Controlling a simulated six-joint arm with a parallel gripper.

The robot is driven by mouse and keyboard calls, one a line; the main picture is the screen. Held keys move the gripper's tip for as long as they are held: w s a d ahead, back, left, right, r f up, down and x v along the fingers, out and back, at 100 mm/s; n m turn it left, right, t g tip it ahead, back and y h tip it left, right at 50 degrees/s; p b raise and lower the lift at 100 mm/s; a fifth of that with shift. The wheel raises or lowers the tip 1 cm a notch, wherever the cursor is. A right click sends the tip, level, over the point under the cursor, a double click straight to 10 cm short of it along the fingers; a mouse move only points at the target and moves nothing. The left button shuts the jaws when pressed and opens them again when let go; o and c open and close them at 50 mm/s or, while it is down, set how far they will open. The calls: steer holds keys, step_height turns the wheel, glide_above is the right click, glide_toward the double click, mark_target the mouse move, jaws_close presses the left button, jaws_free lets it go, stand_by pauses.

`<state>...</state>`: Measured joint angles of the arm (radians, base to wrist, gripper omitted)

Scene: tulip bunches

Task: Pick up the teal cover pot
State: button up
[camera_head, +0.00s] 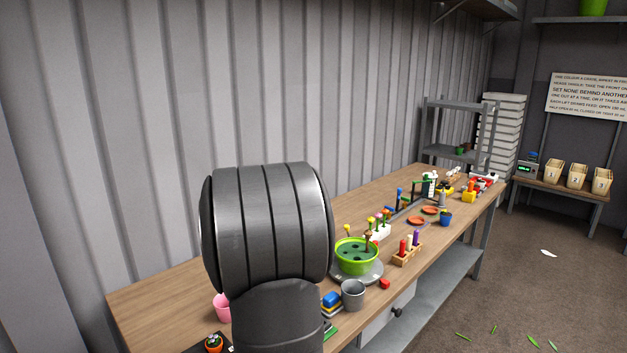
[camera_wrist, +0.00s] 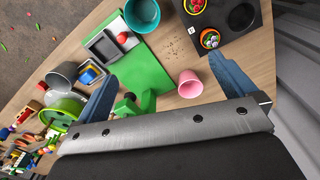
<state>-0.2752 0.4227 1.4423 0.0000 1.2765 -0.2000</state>
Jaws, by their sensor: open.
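The teal cover pot (camera_wrist: 142,14) shows at the top of the wrist view, cut by the frame edge. It is on the wooden bench beside the green mat (camera_wrist: 150,76). I cannot make it out in the head view. My gripper (camera_wrist: 161,67) is open in the wrist view, with its two blue fingers wide apart and nothing held between them. The teal pot lies beyond the fingertips, apart from them. The head view shows my dark arm but not the fingers.
A pink pot (camera_wrist: 188,84) is near the right finger. A grey tray (camera_wrist: 101,46) is left of the teal pot; a dark tray (camera_wrist: 262,40) with small potted plants is right. A grey pot (camera_head: 353,294) and green bowl (camera_head: 356,263) stand farther along the bench.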

steer(key=c, duration=1.9)
steer(key=s+d+f+n+t, duration=0.1)
steer(key=s+d+f+n, duration=0.5)
steer(key=n, duration=0.8)
steer(key=f, duration=0.5)
steer(key=w+f, duration=0.1)
steer(key=f, duration=0.5)
steer(key=a+f, duration=0.1)
steer(key=f, duration=0.5)
steer(key=shift+w+f, duration=0.1)
steer(key=shift+w, duration=0.05)
